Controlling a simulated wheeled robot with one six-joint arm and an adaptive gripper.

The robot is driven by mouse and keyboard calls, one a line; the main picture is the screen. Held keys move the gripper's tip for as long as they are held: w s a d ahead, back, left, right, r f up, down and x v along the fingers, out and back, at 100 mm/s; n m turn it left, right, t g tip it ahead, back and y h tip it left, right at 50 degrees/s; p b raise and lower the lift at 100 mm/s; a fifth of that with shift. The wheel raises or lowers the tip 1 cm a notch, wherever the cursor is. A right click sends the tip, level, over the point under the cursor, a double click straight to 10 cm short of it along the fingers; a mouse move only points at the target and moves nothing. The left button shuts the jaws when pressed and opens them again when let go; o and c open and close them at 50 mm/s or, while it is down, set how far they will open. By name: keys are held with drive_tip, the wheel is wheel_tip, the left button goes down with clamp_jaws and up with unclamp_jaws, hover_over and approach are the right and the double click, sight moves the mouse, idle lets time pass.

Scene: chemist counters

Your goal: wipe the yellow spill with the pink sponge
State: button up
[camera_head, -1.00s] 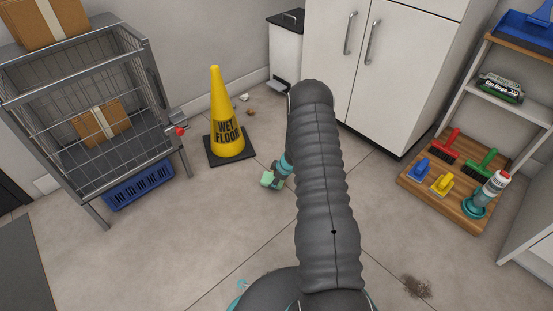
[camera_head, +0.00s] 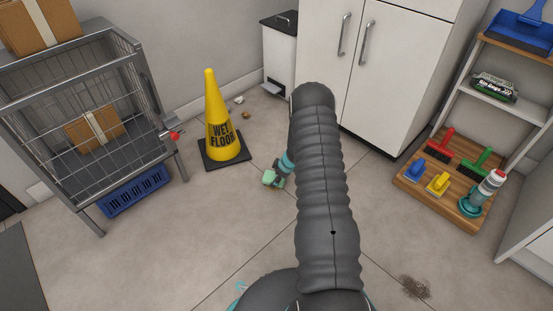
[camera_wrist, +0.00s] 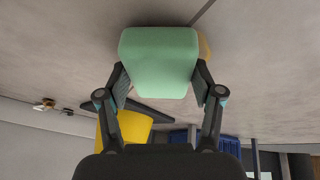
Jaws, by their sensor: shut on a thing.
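My gripper (camera_wrist: 160,88) is shut on a mint-green sponge (camera_wrist: 158,62), which fills the space between its fingers in the wrist view. In the head view the same sponge (camera_head: 270,178) is low by the floor, right of the wet floor cone's base. I see no pink sponge. A small yellowish patch (camera_wrist: 205,46) shows past the sponge's right edge in the wrist view. It is mostly hidden, and I cannot tell whether it is the spill on the floor. I cannot tell if the sponge touches the floor.
The yellow wet floor cone (camera_head: 221,130) stands left of the sponge. A wire cart (camera_head: 80,110) is farther left. A white cabinet (camera_head: 385,80) and bin (camera_head: 279,60) stand behind. Brushes lie on a wooden board (camera_head: 440,208) at right. A brown stain (camera_head: 413,287) marks the floor.

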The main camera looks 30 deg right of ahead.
drive_tip(key=shift+w+d+f, duration=0.1)
drive_tip(key=shift+d+f, duration=0.05)
drive_tip(key=shift+d, duration=0.3)
drive_tip(key=shift+w+d+r, duration=0.2)
drive_tip(key=shift+d, duration=0.35)
drive_tip(key=shift+a+r, duration=0.15)
drive_tip(key=shift+r, duration=0.55)
wheel_tip(320, 180, up, 2)
drive_tip(key=shift+r, duration=2)
